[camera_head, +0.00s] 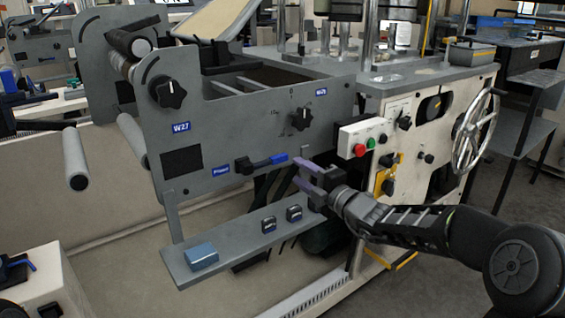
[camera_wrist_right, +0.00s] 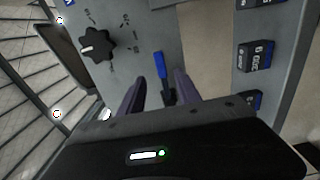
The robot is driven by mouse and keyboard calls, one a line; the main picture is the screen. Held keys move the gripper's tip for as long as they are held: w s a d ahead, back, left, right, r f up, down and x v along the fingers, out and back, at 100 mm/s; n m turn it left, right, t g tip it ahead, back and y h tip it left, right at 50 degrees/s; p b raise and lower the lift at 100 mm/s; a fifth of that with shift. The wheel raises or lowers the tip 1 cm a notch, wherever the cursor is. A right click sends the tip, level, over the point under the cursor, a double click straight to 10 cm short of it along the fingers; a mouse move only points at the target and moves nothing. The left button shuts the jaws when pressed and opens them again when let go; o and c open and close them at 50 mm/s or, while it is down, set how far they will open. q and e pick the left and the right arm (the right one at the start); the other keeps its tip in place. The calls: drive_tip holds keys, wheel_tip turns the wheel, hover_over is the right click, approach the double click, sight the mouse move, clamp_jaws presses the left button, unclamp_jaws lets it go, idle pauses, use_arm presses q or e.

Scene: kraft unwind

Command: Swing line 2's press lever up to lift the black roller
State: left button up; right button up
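The press lever (camera_head: 262,162), a dark bar with a blue end, lies nearly level on the grey side panel, right of a blue label. My right gripper (camera_head: 299,173) is just right of the lever's blue end, with its two purple fingers apart. In the right wrist view the lever (camera_wrist_right: 162,70) shows between the open fingers (camera_wrist_right: 159,90), ahead of the gripper; I cannot tell whether they touch it. A black roller (camera_head: 128,42) sits at the top left of the panel. My left gripper is not in view.
A grey shelf (camera_head: 232,248) below the panel carries a blue box (camera_head: 202,256) and small dark blocks. Black knobs (camera_head: 168,92) stick out of the panel. A control box (camera_head: 358,138) with red and green buttons and a handwheel (camera_head: 476,128) stand to the right.

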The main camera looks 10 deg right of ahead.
sight(281, 160)
drive_tip(key=b+x, duration=0.1)
drive_tip(key=x, duration=0.6)
drive_tip(key=shift+f, duration=0.15)
drive_tip(key=shift+w+a, duration=0.1)
drive_tip(key=shift+w, duration=0.3)
clamp_jaws()
idle(1.2)
